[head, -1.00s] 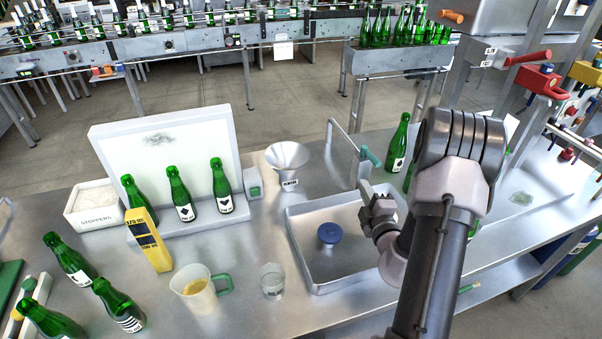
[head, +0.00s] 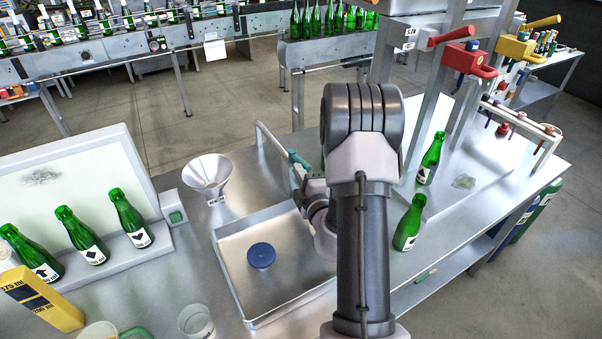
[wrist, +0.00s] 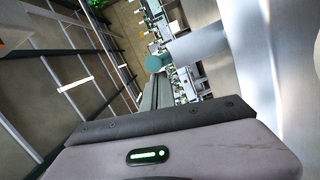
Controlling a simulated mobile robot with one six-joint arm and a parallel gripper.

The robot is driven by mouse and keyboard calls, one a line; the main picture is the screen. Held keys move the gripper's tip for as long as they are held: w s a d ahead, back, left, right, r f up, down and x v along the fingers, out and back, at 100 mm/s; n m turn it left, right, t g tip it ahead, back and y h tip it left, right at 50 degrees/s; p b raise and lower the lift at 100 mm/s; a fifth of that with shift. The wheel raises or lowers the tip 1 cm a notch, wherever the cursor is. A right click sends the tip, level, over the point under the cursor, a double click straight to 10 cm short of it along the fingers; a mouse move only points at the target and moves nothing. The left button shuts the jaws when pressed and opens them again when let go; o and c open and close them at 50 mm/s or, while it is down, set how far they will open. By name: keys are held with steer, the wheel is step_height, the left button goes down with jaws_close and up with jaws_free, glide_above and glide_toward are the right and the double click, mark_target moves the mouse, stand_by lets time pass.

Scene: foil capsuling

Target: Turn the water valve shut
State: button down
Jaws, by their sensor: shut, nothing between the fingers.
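The water valve's teal lever (head: 300,160) sits on a thin metal tap pipe (head: 272,140) at the far right corner of the metal tray. My gripper (head: 300,178) is just below the lever in the head view, partly hidden by my arm. In the wrist view my closed fingers (wrist: 158,92) point at a teal rounded end of the valve (wrist: 155,63). The fingers are shut and empty. I cannot tell whether they touch the lever.
The tray (head: 228,262) holds a blue round piece (head: 261,255). A funnel (head: 208,172) stands to its left. Green bottles (head: 410,222) stand right of my arm, and three more (head: 128,217) stand by the white panel (head: 80,170). Bare bench lies in front of the tray.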

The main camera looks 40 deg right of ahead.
mark_target(308, 165)
steer(key=shift+s+a+r, duration=0.1)
steer(key=shift+s, duration=0.05)
steer(key=shift+s+d+r+n+t+y+p, duration=0.1)
steer(key=shift+s+d+n+t+y+p, duration=0.15)
steer(key=shift+d+n+y+p, duration=0.6)
steer(key=shift+s+d+r+n+t+y+p, duration=0.15)
steer(key=shift+d+n+t+y+p, duration=0.3)
steer(key=shift+y, duration=0.7)
steer(key=d+n+y+p, duration=0.1)
steer(key=n+y, duration=0.1)
steer(key=shift+s+d+f+y, duration=0.1)
steer(key=shift+d+y, duration=0.05)
steer(key=shift+y, duration=0.25)
steer(key=shift+w+d+f+p, duration=0.15)
steer(key=shift+d+p, duration=0.4)
steer(key=shift+d, duration=0.3)
steer(key=shift+w+d+p, duration=0.1)
steer(key=shift+d+p, duration=0.45)
steer(key=shift+d, duration=0.4)
